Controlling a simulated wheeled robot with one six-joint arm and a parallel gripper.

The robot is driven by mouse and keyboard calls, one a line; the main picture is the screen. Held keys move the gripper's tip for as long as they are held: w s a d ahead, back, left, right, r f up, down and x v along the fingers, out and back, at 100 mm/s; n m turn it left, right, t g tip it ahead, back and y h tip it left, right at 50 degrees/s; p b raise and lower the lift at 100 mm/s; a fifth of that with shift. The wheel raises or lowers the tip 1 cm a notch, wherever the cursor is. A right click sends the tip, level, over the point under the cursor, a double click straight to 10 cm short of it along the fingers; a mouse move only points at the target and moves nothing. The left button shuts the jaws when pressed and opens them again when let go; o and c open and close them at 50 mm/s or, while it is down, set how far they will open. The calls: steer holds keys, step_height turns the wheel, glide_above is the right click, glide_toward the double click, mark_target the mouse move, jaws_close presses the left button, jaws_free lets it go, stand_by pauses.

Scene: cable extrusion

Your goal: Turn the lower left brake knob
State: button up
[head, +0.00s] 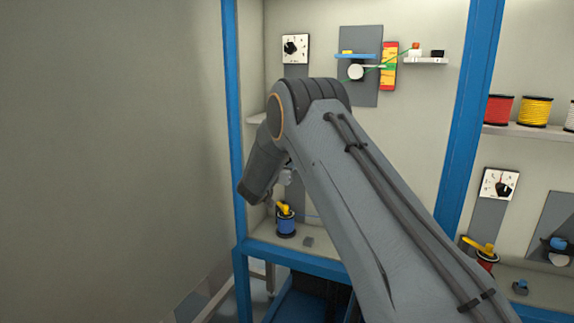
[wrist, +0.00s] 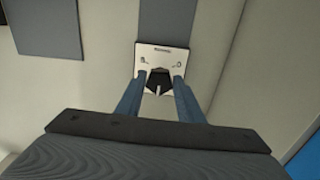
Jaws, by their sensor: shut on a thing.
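The brake knob (wrist: 159,77) is dark with a pale pointer mark. It sits on a white square dial plate (wrist: 163,54) on the wall. My gripper (wrist: 156,84) has its two blue-grey fingers on either side of the knob, shut on it, in the wrist view. The pointer mark faces down toward the gripper base in that view. In the head view this knob and its dial are hidden behind my arm, and I cannot make out the fingertips.
Another dial (head: 295,48) is at the upper left and one (head: 499,184) at the right. A blue spool (head: 286,226) with a yellow lever (head: 284,208) stands on the lower ledge. Blue frame posts (head: 233,120) flank the bay. Red and yellow spools (head: 536,111) sit on the right shelf.

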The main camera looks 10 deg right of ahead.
steer(key=shift+f, duration=0.1)
steer(key=m+b, duration=0.3)
steer(key=shift+f+m+b, duration=0.1)
steer(key=shift+m+b, duration=2)
steer(key=shift+m, duration=0.2)
steer(key=o, duration=1)
steer(key=b+v, duration=0.1)
steer(key=v, duration=0.6)
steer(key=shift+s+a+b, duration=0.2)
steer(key=shift+s+b, duration=0.1)
steer(key=shift+s, duration=0.05)
